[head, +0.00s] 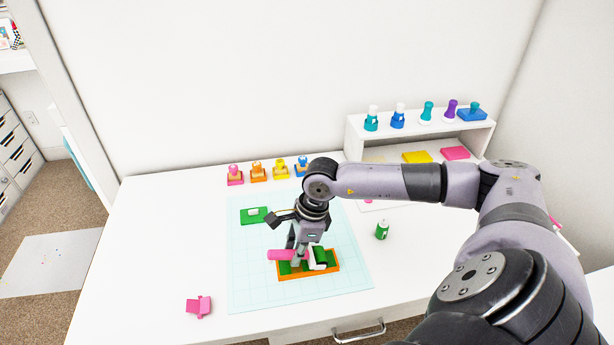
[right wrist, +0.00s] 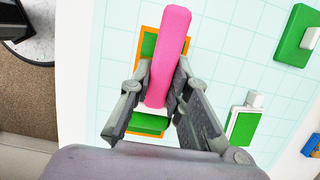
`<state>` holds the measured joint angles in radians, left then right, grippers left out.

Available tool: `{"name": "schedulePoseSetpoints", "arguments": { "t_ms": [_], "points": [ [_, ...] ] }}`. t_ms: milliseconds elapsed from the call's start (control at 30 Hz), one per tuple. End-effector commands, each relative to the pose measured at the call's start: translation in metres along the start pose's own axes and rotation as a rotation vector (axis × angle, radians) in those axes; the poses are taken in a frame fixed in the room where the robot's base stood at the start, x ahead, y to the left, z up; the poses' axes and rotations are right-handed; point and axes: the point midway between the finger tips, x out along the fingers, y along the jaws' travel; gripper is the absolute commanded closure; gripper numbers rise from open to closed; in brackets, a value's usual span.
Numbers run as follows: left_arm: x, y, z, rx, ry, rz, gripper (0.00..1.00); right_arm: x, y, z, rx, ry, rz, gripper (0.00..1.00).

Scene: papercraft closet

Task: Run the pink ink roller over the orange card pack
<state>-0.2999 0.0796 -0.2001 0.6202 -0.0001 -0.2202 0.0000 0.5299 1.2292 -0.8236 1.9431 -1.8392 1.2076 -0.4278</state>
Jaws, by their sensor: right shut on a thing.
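The orange card pack (head: 308,275) lies on the pale blue gridded mat (head: 345,290), with green areas on its upper face. It also shows in the right wrist view (right wrist: 147,46). My right gripper (head: 301,262) is directly above the pack and shut on the pink ink roller (head: 281,255). In the right wrist view the roller (right wrist: 168,55) runs lengthwise over the pack between the fingers. I cannot tell whether the roller touches the pack. My left gripper is not in view.
A green pad (head: 247,217) with a white piece lies at the mat's back left. A pink object (head: 199,306) lies front left. Several stamps stand behind the mat. A white shelf (head: 425,131) holds bottles. The left tabletop is clear.

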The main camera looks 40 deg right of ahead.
Motion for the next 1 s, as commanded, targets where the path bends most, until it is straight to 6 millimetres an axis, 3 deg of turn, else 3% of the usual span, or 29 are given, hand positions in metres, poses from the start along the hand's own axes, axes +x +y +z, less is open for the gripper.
{"name": "schedulePoseSetpoints", "arguments": {
  "t_ms": [1000],
  "points": [
    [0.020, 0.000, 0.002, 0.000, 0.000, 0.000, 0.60, 0.022, 0.000, 0.074, -0.001, -0.003, -0.001, 1.00]
  ]
}}
